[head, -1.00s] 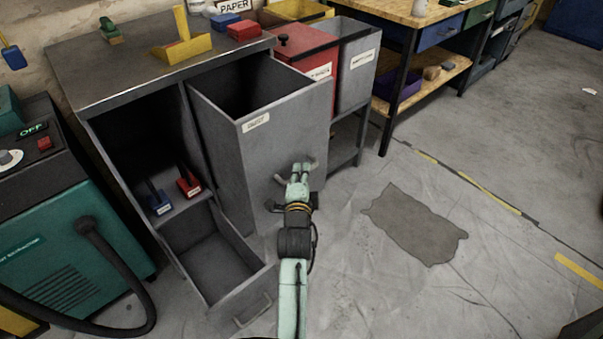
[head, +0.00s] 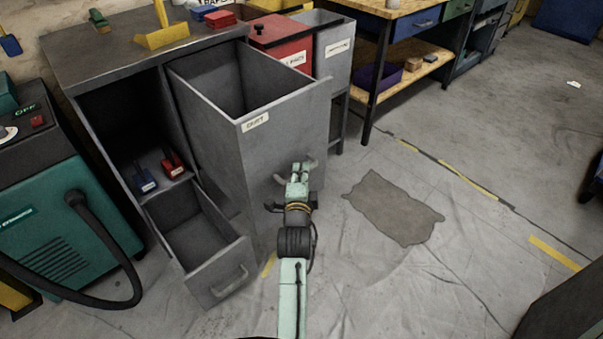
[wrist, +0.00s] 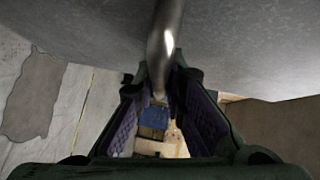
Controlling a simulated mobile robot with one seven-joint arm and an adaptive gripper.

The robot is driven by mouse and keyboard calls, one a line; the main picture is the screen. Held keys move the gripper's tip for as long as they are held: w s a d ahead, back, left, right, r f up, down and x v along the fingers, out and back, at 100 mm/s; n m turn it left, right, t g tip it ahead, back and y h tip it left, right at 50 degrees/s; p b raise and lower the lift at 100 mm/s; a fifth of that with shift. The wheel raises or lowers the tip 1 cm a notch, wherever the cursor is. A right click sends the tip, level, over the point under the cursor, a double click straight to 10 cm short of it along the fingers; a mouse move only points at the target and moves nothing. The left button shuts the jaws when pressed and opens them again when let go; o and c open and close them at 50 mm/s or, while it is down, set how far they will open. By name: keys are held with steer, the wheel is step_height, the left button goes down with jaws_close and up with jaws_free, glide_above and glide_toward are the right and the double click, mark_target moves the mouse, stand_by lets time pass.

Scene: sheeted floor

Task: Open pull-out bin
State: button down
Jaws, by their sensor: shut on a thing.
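The grey pull-out bin (head: 284,135) with a paper label on its front stands well out of the grey cabinet (head: 78,60) in the head view. Its open top shows an empty-looking dark inside. My gripper (head: 298,168) is at the bin's front face, shut on its curved metal handle (wrist: 165,45). In the wrist view the handle runs down between the two finger pads, with the bin's grey front (wrist: 245,45) close above. Part of the handle is hidden by the fingers in the head view.
A lower drawer (head: 218,268) stands open left of my arm. A teal machine with a hose (head: 60,235) is at the left. A red bin (head: 282,38) and a workbench (head: 400,12) stand behind.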

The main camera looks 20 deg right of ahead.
stand_by(0.3)
steer(key=c, duration=1.7)
jaws_free()
steer(key=shift+o, duration=0.2)
